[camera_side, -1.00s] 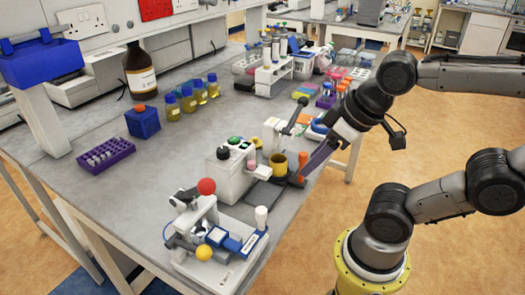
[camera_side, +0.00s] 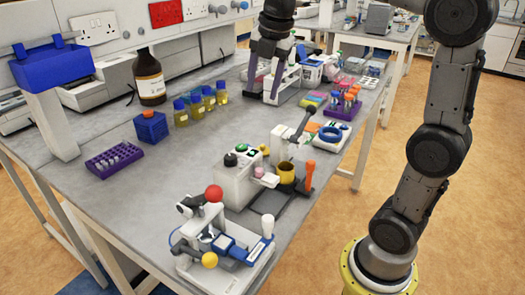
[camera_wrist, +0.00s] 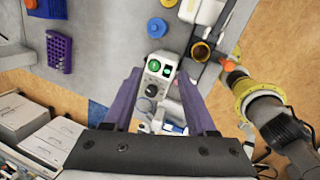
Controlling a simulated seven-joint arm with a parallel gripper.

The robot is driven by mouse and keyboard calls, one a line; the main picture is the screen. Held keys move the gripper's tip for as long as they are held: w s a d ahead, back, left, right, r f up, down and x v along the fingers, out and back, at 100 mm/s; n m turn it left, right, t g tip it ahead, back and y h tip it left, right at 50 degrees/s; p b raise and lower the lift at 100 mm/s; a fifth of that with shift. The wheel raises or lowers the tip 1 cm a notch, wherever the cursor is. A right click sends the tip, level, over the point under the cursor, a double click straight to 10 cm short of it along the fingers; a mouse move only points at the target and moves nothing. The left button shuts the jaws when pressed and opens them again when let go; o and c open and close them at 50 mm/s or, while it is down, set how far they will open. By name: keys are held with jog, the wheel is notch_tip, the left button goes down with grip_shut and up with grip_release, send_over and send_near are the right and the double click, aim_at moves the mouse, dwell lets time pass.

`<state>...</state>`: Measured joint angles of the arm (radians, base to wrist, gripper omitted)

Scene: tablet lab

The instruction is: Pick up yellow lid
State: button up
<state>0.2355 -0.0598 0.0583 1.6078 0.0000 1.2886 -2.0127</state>
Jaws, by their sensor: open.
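A yellow round piece (camera_side: 287,172) with a dark open centre sits on the dark plate of the small white machine, beside an orange upright part. It also shows in the wrist view (camera_wrist: 201,51), right of centre and beyond my fingers. I cannot tell whether this is the lid or a cup. My gripper (camera_side: 265,95) points down over the back of the bench, well away from the yellow piece. In the wrist view its purple fingers (camera_wrist: 158,78) are apart with nothing held between them. The white machine shows below that gap.
The white machine (camera_side: 236,184) with knobs stands beside the yellow piece. A press with red and yellow balls (camera_side: 222,243) is at the front. Several yellow bottles (camera_side: 196,106), a blue box (camera_side: 151,128) and a purple rack (camera_side: 113,160) stand left. The bench middle is clear.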

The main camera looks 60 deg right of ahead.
jog(key=w+d+f+n+g, duration=0.1)
jog(key=w+d+f, duration=0.2)
jog(key=w+d, duration=0.25)
jog(key=m+g, duration=0.1)
jog(key=g, duration=0.1)
send_over(262, 145)
notch_tip(262, 145, down, 9)
jog(key=shift+y, duration=0.3)
notch_tip(262, 145, down, 6)
jog(key=shift+s+f, duration=0.1)
jog(key=shift+f, duration=3.4)
jog(key=shift+c, duration=0.2)
grip_shut()
